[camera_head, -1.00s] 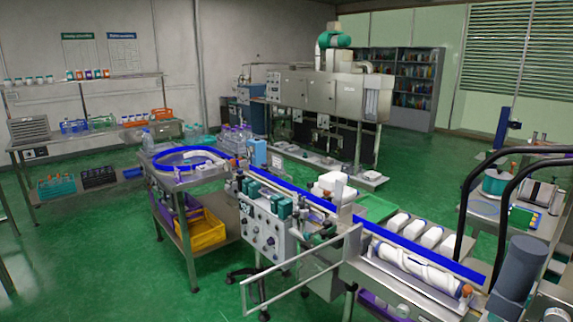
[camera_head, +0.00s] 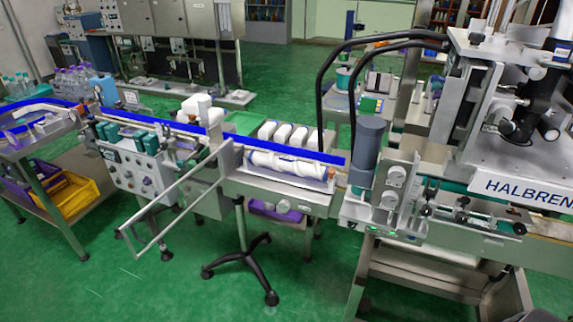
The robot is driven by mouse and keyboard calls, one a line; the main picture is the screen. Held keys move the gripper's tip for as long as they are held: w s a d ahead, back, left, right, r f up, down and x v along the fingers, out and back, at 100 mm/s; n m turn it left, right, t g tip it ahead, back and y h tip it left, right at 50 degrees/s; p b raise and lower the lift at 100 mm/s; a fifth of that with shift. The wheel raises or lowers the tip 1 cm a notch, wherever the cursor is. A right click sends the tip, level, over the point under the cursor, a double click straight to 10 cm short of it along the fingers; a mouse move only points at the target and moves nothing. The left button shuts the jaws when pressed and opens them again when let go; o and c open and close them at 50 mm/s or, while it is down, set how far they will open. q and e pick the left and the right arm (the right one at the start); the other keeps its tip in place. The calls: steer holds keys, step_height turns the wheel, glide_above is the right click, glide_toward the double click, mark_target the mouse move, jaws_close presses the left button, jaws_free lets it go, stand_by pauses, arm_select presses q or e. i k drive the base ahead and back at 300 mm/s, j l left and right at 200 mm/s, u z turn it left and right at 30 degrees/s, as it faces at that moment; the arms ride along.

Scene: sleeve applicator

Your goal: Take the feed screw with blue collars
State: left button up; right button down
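A white spiral feed screw (camera_head: 287,165) lies lengthwise in the steel tray (camera_head: 272,184) of the conveyor in the middle of the view. It sits just in front of the long blue rail (camera_head: 295,152). A small orange-brown piece shows at its right end. Neither of my grippers shows in the view.
White blocks (camera_head: 283,133) stand in a row behind the rail. A grey cylinder (camera_head: 367,150) and the HALBREN machine (camera_head: 520,165) stand to the right. A steel guard bar (camera_head: 160,240) juts out front left. Green floor (camera_head: 140,290) is free in front.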

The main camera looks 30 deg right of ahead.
mark_target(281, 164)
steer(key=z, duration=0.3)
steer(key=i+j+z, duration=0.3)
steer(key=j+z, duration=0.25)
steer(key=i+j+z, duration=0.15)
steer(key=j+z, duration=0.15)
